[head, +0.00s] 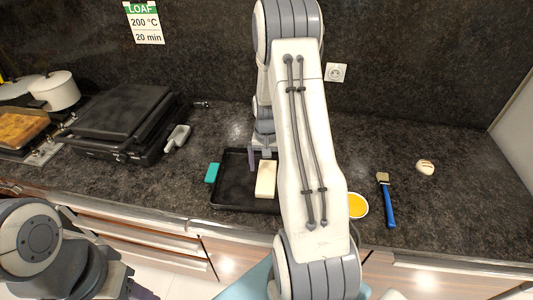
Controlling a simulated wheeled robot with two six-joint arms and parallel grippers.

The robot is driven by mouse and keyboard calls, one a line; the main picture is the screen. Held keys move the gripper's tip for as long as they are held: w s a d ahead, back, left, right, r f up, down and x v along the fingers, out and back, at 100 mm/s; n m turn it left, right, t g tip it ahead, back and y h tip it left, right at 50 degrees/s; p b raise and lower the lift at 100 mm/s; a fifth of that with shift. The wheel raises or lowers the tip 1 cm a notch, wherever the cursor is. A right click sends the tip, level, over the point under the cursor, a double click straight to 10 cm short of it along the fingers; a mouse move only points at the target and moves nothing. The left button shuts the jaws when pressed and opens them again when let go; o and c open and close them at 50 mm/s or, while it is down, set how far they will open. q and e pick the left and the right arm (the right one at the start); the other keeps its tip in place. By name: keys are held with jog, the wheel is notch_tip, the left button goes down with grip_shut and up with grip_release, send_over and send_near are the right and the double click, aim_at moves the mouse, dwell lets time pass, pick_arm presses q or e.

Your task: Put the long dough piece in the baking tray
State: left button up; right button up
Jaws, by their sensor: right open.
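The long dough piece (266,179) is a pale cream block. It lies in the dark baking tray (232,192) on the counter, pointing front to back. The tray's right part is hidden behind my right arm. My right gripper (260,161) is open at the far end of the dough piece, its fingers pointing down over the tray. Its exact gap to the dough is hard to tell. My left gripper (140,291) is low at the bottom left, in front of the counter, mostly cut off or hidden, so its jaws cannot be read.
A teal block (212,173) sits just left of the tray. A black grill (122,118) and white scoop (178,137) are farther left. Right of my arm are a yellow-filled bowl (357,205), a blue-handled brush (387,203) and a small round bun (425,167). The far-right counter is clear.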

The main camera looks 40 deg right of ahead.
aim_at(266, 176)
notch_tip(266, 176, up, 8)
jog(key=b, duration=0.1)
jog(key=shift+r, duration=0.2)
jog(key=s+a+r+n, duration=0.2)
jog(key=a+r+n, duration=0.15)
jog(key=a, duration=0.75)
jog(key=s+a+r+n, duration=0.2)
jog(key=a+n, duration=0.2)
jog(key=a, duration=0.8)
jog(key=s+a+r+n, duration=0.1)
jog(key=s+a+n, duration=0.3)
jog(key=s, duration=0.4)
jog(key=s+a+n+y, duration=0.1)
jog(key=s+a+n, duration=0.3)
jog(key=s+a, duration=0.3)
jog(key=shift+s+r+b, duration=0.35)
jog(key=shift+s+r, duration=0.05)
jog(key=shift+s, duration=0.75)
jog(key=shift+n, duration=0.25)
